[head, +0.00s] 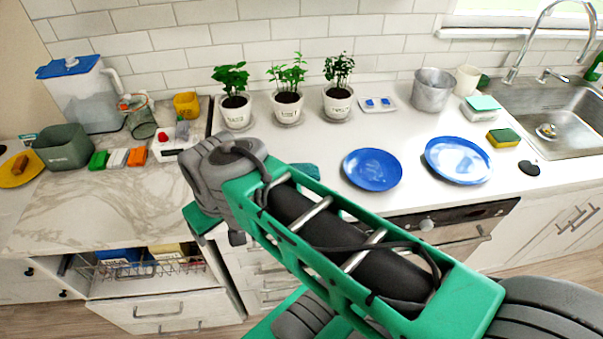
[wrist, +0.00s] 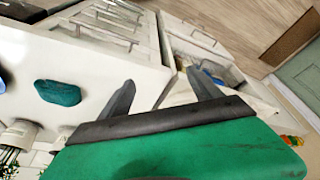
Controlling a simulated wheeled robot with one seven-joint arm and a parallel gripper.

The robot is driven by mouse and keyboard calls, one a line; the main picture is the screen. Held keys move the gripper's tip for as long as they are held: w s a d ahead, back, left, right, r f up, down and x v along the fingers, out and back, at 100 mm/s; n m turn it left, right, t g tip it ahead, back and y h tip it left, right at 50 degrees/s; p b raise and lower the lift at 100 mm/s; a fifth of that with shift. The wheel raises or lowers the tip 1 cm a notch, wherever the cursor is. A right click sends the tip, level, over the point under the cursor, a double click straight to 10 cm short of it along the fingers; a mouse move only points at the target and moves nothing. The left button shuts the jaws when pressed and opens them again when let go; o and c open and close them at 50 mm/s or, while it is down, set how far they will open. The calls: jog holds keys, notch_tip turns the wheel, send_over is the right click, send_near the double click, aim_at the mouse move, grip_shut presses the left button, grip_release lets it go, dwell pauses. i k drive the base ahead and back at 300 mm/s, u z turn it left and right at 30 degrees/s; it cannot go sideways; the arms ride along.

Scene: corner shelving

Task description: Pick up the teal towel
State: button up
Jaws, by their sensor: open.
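A teal towel (wrist: 58,93) lies as a small rounded bundle on the white counter at the left of the wrist view. In the head view only a strip of the towel (head: 306,170) shows behind my arm; the rest is hidden. My gripper (wrist: 158,90) is open and empty, its two dark fingers apart. In the wrist view it is well to the right of the towel, not touching it, over the counter's front edge and the open drawer. In the head view my arm hides the fingers.
Potted plants (head: 287,105) stand behind the towel. Two blue plates (head: 372,168) lie to its right, the farther near the sink (head: 560,125). An open drawer rack (head: 150,268) holds dishes at lower left.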

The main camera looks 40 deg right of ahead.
aim_at(311, 170)
jog(key=u, duration=1.4)
jog(key=k, duration=0.9)
jog(key=z, duration=0.8)
jog(key=i, duration=0.5)
